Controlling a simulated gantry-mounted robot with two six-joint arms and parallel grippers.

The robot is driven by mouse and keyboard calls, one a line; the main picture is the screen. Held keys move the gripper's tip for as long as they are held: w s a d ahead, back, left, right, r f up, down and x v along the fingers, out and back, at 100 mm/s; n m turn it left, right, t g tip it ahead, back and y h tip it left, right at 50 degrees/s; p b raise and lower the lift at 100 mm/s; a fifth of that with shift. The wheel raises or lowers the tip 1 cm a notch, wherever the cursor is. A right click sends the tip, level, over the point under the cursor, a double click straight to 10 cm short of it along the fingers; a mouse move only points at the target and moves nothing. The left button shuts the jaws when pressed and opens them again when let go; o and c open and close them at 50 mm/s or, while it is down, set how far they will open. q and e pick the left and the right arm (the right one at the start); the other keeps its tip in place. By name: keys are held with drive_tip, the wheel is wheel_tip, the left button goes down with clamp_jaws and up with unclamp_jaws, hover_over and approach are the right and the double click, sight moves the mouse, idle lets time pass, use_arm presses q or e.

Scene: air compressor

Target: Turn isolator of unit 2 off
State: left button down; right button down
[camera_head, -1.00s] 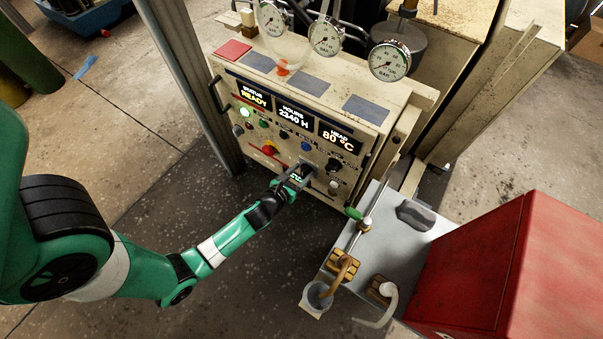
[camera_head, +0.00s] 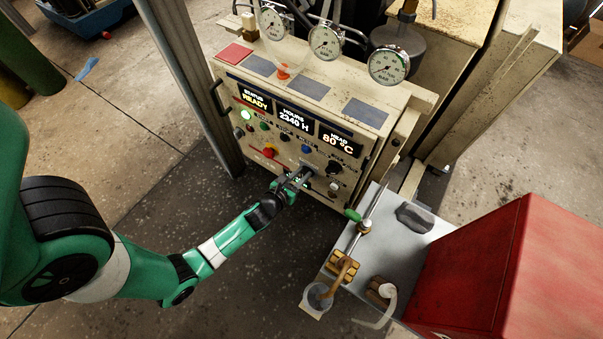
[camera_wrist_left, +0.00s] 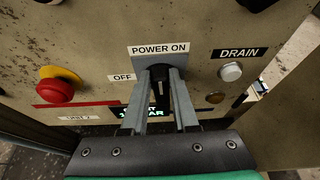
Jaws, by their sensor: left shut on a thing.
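The isolator is a black knob (camera_wrist_left: 160,74) on the lower part of the beige control panel, with a "POWER ON" label (camera_wrist_left: 159,49) above it and an "OFF" label (camera_wrist_left: 122,77) to its left. A "UNIT 2" label (camera_wrist_left: 80,118) sits at the lower left. My left gripper (camera_head: 304,173) reaches the panel from the left. In the left wrist view its two grey fingers (camera_wrist_left: 161,76) are shut on the knob, one on each side. The knob looks roughly upright, toward "POWER ON"; the fingers hide part of it. My right gripper is not in view.
A red mushroom button on a yellow base (camera_wrist_left: 57,88) is left of the knob. A white button under "DRAIN" (camera_wrist_left: 231,72) is close on the right. Gauges (camera_head: 326,43) stand above the panel. A grey bench (camera_head: 405,218) and red cabinet (camera_head: 480,265) stand at right.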

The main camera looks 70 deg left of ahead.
use_arm(q)
drive_tip(key=n+p, duration=0.1)
drive_tip(key=p, duration=0.1)
drive_tip(key=a+n+t+h+p, duration=0.1)
drive_tip(key=p, duration=0.1)
drive_tip(key=n+p, duration=0.1)
drive_tip(key=p, duration=0.2)
drive_tip(key=shift+s+a+f+n+h, duration=0.1)
drive_tip(key=shift+s+a+n+h, duration=0.05)
drive_tip(key=shift+s+n+h, duration=0.15)
drive_tip(key=shift+s+a+f+n+t+h+b, duration=0.2)
drive_tip(key=shift+f+n+t+h+b, duration=0.25)
drive_tip(key=shift+n+t+b, duration=0.8)
drive_tip(key=shift+s+a+f+n+t+h+b, duration=0.2)
drive_tip(key=shift+f+n+t+b, duration=0.35)
drive_tip(key=shift+n+b, duration=1.45)
drive_tip(key=shift+s+a+f+n+t+h+b, duration=0.15)
drive_tip(key=shift+f+n+t+h+b, duration=0.5)
drive_tip(key=shift+n+b, duration=0.95)
drive_tip(key=shift+r+t+y, duration=0.2)
drive_tip(key=shift+t+y, duration=0.05)
drive_tip(key=shift+y, duration=0.05)
